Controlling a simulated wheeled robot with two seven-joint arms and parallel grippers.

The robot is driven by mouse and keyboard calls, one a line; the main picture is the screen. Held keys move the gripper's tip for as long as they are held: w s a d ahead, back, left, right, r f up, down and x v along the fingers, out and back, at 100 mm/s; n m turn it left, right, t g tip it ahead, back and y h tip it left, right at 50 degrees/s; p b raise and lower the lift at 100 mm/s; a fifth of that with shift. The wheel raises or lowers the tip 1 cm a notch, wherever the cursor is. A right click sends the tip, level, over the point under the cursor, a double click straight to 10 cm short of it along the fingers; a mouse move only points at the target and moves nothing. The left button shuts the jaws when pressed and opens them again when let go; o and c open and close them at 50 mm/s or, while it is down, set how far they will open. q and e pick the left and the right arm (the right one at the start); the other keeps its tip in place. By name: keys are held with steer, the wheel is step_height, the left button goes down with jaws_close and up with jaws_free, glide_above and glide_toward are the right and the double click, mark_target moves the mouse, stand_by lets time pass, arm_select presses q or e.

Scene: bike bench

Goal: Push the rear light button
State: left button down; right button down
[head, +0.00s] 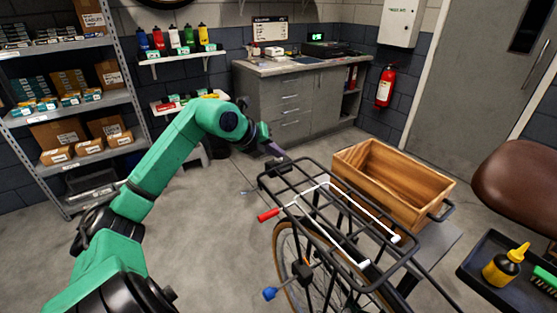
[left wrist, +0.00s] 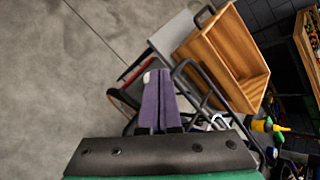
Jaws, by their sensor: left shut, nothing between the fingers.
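My left gripper (head: 277,152) is at the far left end of the black bike rack (head: 298,185) in the head view. Its purple fingers (left wrist: 159,100) are together with nothing between them. A small dark block (head: 284,164) shows just below the fingertips at the rack's end; it may be the rear light, but its button cannot be made out. I cannot tell whether the fingers touch it. In the left wrist view a small pale spot (left wrist: 147,77) lies beside the left fingertip, and a red strip (left wrist: 134,74) lies beyond. My right gripper is not in view.
A wooden crate (head: 373,196) stands behind the rack. A dark tray (head: 481,267) holds a yellow bottle (head: 505,266). The floor at left is clear.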

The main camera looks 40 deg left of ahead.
arm_select(q)
steer(key=shift+f, duration=0.1)
stand_by(0.4)
steer(key=shift+r, duration=0.55)
step_height(320, 180, up, 6)
steer(key=p, duration=0.4)
steer(key=shift+f, duration=0.1)
